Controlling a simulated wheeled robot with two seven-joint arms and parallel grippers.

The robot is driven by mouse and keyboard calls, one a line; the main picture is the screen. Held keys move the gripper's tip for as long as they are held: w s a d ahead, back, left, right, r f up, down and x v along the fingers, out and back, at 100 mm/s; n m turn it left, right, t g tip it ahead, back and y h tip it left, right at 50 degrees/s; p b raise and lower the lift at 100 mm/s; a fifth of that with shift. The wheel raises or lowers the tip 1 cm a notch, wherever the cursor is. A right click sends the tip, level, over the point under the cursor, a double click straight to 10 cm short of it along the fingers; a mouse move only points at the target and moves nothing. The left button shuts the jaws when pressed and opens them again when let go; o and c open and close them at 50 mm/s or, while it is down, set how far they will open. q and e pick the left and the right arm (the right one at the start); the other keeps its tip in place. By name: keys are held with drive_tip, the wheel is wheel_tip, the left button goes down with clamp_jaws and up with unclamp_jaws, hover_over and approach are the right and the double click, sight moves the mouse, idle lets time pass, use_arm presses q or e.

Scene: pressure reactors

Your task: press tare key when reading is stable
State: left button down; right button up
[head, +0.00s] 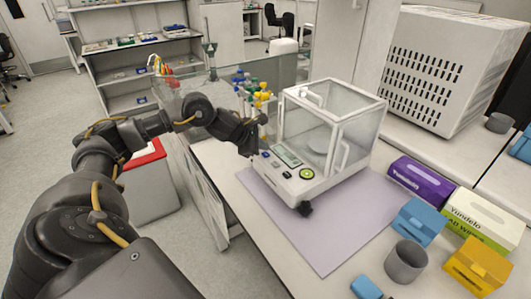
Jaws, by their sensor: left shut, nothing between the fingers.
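A white analytical balance (297,188) with a clear draft-shield box (318,122) stands on a lilac mat (318,245) on the bench. Its front panel has a grey display (287,156), whose reading is too small to make out. A round green-ringed key (306,173) is right of the display, and small dark and blue keys (276,163) are along its left side. I cannot tell which is the tare key. My left gripper (250,148) is shut and empty, just left of the panel's keys. I cannot tell whether it touches the balance. My right gripper is out of view.
Yellow-, blue- and green-capped tubes (254,95) stand behind my left gripper. On the right are a purple box (420,180), a blue box (418,221), a grey cup (405,261) and a yellow box (478,265). The mat's front is clear.

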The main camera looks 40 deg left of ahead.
use_arm(q)
drive_tip(key=shift+r, duration=0.1)
wheel_tip(320, 180, up, 5)
drive_tip(key=p, duration=0.3)
idle(0.4)
idle(0.8)
